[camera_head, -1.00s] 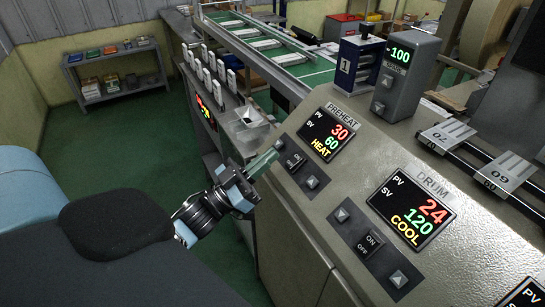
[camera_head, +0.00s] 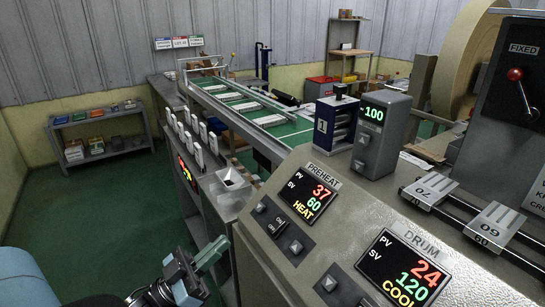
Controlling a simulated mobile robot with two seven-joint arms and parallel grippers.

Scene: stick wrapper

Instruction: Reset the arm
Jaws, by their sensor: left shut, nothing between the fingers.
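My left gripper (camera_head: 209,254) is low in the head view, left of the sloped control panel. Its fingers are together and hold nothing. It is apart from the panel's PREHEAT switch (camera_head: 279,228). The PREHEAT display (camera_head: 310,193) reads PV 37, SV 60, HEAT. The DRUM display (camera_head: 404,268) reads PV 24, SV 120, COOL. My right gripper is not in the picture.
A grey box with a green 100 readout (camera_head: 381,135) stands on the machine beside a box marked 1 (camera_head: 335,125). A green conveyor (camera_head: 250,106) runs behind. A shelf (camera_head: 100,135) stands at the left wall. Green floor (camera_head: 90,215) is clear between.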

